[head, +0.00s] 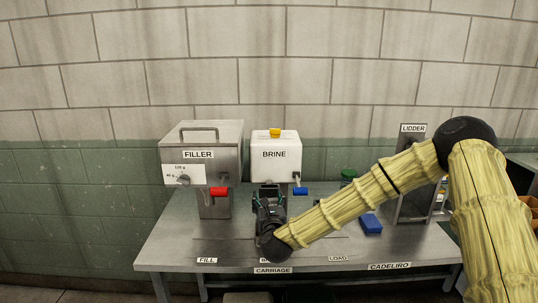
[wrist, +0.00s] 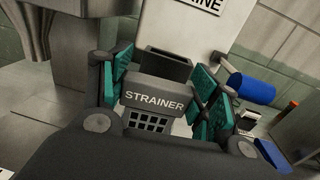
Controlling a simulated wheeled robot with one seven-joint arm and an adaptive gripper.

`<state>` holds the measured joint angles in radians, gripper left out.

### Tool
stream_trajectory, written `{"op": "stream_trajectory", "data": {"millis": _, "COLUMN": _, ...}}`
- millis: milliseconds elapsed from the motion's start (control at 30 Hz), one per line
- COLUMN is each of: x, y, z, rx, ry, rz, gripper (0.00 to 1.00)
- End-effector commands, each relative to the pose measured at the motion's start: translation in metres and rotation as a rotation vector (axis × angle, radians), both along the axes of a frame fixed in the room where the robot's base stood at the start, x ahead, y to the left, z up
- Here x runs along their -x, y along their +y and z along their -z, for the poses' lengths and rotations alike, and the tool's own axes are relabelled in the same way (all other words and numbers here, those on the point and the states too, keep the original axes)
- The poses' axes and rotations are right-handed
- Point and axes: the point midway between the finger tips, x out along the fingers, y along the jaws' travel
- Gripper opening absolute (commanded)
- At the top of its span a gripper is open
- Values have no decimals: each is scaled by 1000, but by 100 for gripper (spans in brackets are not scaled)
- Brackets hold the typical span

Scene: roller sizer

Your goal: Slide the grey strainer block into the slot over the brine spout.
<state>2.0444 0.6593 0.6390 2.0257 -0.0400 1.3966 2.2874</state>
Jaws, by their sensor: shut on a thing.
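The grey strainer block (wrist: 153,101), labelled STRAINER and with a grid of holes low on its face, is between the teal pads of my gripper (wrist: 163,86) in the wrist view. My gripper is shut on it. Just beyond the block is a grey holder with a dark open top (wrist: 164,66), below the white BRINE tank (wrist: 178,30). I cannot tell whether block and holder touch. In the head view my gripper (head: 269,192) is in front of and below the BRINE tank (head: 276,160). It hides the block and the spout there.
The steel FILLER (head: 205,150) with a red handle (head: 218,192) stands left. A blue handle (head: 300,191) is at the tank's right; it also shows in the wrist view (wrist: 251,88). A blue block (head: 371,223) and the LIDDER (head: 412,180) are right. The table's front left (head: 180,240) is clear.

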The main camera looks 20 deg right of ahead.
Motion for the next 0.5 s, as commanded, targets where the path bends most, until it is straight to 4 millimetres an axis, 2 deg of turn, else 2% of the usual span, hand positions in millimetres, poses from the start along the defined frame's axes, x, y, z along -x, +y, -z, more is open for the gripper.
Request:
{"op": "stream_trajectory", "data": {"millis": 33, "x": -11, "y": -5, "z": -15, "rx": 2, "ry": -8, "rz": 15, "gripper": 37}}
{"op": "stream_trajectory", "data": {"millis": 200, "x": -38, "y": -20, "z": -62, "rx": 1, "ry": -7, "rz": 59, "gripper": 37}}
{"op": "stream_trajectory", "data": {"millis": 400, "x": -60, "y": -35, "z": -115, "rx": -1, "ry": -6, "rz": 99, "gripper": 37}}
{"op": "stream_trajectory", "data": {"millis": 500, "x": -67, "y": -39, "z": -135, "rx": -1, "ry": -5, "rz": 109, "gripper": 37}}
